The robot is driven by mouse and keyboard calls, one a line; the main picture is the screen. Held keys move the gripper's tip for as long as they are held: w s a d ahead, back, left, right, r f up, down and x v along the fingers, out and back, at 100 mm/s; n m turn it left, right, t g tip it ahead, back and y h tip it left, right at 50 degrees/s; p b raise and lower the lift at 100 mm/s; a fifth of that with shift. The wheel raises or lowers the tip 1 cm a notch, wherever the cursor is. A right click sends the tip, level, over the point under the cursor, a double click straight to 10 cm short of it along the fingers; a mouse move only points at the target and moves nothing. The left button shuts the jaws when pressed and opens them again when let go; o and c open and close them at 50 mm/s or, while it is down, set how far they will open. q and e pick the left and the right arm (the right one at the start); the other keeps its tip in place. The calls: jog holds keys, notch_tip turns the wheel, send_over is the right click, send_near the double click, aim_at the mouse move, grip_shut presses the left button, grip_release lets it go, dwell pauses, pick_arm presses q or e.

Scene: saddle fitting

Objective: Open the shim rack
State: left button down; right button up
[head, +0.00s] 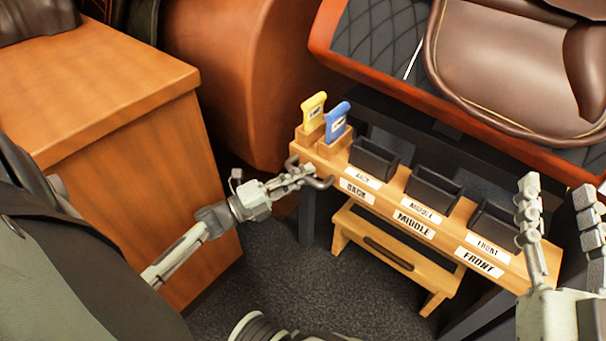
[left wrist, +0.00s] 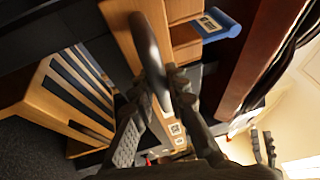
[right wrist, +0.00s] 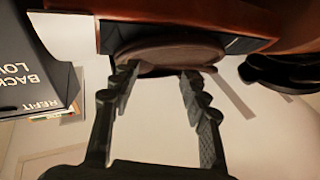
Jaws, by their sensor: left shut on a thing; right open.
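The shim rack (head: 403,222) is a wooden bar with BACK, MIDDLE and FRONT labels and three black bins. A yellow shim (head: 313,112) and a blue shim (head: 337,121) stand in wooden holders at its left end. A dark curved handle (head: 322,184) sits at that end; it shows large in the left wrist view (left wrist: 147,42). My left gripper (head: 300,176) is shut on the handle, its fingers around the bar in the left wrist view (left wrist: 160,92). My right gripper (head: 556,195) is open and empty by the rack's FRONT end; its spread fingers show in the right wrist view (right wrist: 160,80).
A brown saddle (head: 500,70) rests on a quilted, red-edged table behind the rack. A wooden stool (head: 390,255) stands beneath the rack. A wooden cabinet (head: 150,140) fills the left side. Grey carpet (head: 290,280) is clear between the cabinet and stool.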

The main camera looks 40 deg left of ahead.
pick_arm(q)
jog(key=shift+s, duration=0.15)
jog(key=s+a+p, duration=0.1)
jog(key=s+p, duration=0.1)
jog(key=s, duration=1)
jog(key=shift+s+p, duration=0.2)
jog(key=shift+p, duration=0.1)
pick_arm(e)
jog(key=d+f+g+h, duration=0.4)
jog(key=d+f+g, duration=0.1)
jog(key=f, duration=0.7)
jog(key=shift+w+d+f+g, duration=0.2)
jog(key=shift+d+g, duration=0.2)
jog(key=shift+g, duration=0.2)
pick_arm(q)
jog(key=c, duration=1.5)
grip_release()
